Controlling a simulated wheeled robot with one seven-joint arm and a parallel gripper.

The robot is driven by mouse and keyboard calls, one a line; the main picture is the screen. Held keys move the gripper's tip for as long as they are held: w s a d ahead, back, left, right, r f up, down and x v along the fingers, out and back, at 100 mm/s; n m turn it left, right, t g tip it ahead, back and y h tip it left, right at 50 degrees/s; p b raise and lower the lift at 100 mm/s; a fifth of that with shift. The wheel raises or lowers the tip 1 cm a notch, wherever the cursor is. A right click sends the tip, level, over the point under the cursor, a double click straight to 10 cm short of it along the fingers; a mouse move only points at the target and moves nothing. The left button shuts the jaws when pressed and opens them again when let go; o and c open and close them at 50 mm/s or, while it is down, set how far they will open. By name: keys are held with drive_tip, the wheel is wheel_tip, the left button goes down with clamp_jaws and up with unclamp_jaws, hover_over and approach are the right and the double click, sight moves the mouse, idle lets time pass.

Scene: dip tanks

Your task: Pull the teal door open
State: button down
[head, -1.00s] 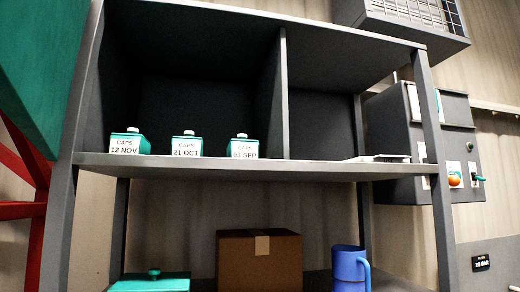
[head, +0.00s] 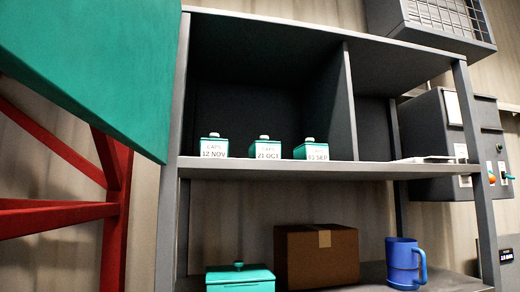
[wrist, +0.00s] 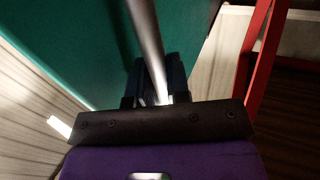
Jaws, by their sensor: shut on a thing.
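The teal door (wrist: 90,45) fills the upper left of the wrist view as a flat green-teal face. A pale metal bar handle (wrist: 146,35) runs along it, from the top edge down into my gripper (wrist: 157,90). My gripper's dark fingers are on both sides of the bar, shut on it. The spot where the fingers touch the bar is partly in shadow. In the head view a large teal panel (head: 90,65), seemingly the same door, fills the upper left. My gripper and the handle are not in the head view.
A red frame (head: 118,200) stands below the teal panel. A grey shelf (head: 300,172) right of it holds several teal caps boxes, with a cardboard box (head: 316,256) and a blue mug (head: 403,262) below. A grey control box (head: 450,140) hangs at the right.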

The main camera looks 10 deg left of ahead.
drive_tip(key=shift+r, duration=0.1)
drive_tip(key=c, duration=1.1)
unclamp_jaws()
drive_tip(key=shift+s, duration=0.1)
drive_tip(key=s+a, duration=0.1)
drive_tip(key=s, duration=0.9)
drive_tip(key=shift+s, duration=0.25)
